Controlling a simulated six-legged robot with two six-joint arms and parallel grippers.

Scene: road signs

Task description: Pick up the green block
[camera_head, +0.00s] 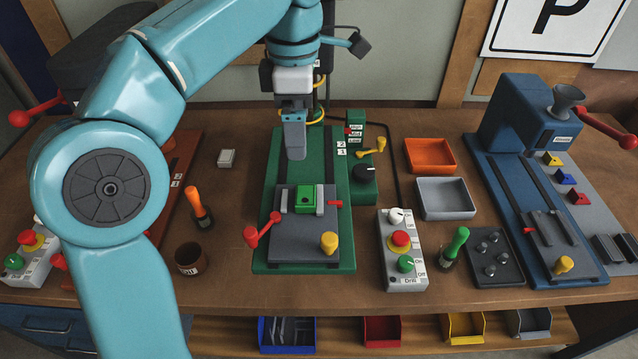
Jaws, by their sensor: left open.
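The green block (305,202) sits between the grey jaws of a dark grey vise (290,246) on the green machine base (262,235), near the middle of the table. My left gripper (295,152) hangs pointing down in the picture above and slightly left of the block, apart from it. It is open and nothing shows in it; its fingers overlap from this angle. My left arm comes in from the left and covers part of the left side of the table. My right gripper is not in view.
The vise carries a red-knobbed lever (262,230) and a yellow knob (329,242). A drill control box (402,250), an orange tray (430,155) and a grey tray (445,198) stand to the right. A blue machine (525,120) is farther right. A dark cup (190,258) and orange-handled tool (195,200) stand left.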

